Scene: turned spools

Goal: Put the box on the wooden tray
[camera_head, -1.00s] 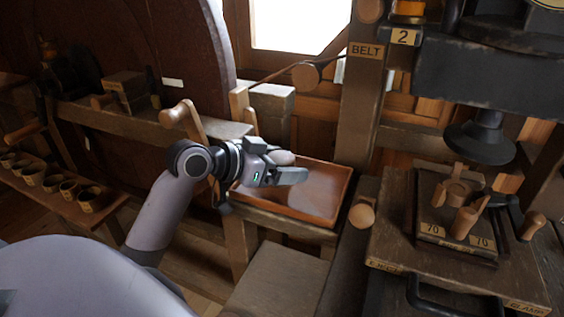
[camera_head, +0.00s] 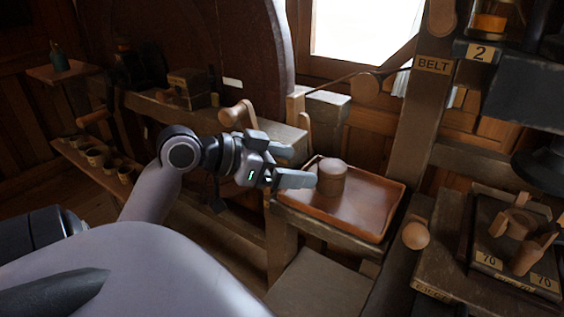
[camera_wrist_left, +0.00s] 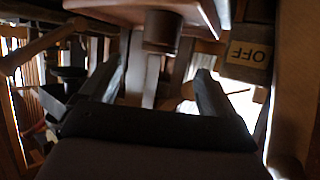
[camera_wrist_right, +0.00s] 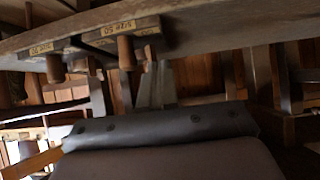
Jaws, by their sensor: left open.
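The box, a round brown lidded one (camera_head: 332,177), stands upright on the wooden tray (camera_head: 371,229), near its left end. The tray is reddish brown with a low rim. My left gripper (camera_head: 298,166) is open and empty just left of the box, its fingers pointing at it. In the left wrist view the box (camera_wrist_left: 162,32) and the tray's edge (camera_wrist_left: 112,13) show upside down at the top, beyond the two spread fingers (camera_wrist_left: 158,85). My right gripper (camera_wrist_right: 156,84) shows only in its own wrist view, its fingers together with nothing visible between them.
The tray rests on a wooden stand beside the post marked BELT (camera_head: 433,65). A wooden knob (camera_head: 415,236) sits right of the tray. A press bench with a spool fixture (camera_head: 517,230) stands at right. Several small cups (camera_head: 97,155) line a low shelf at left.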

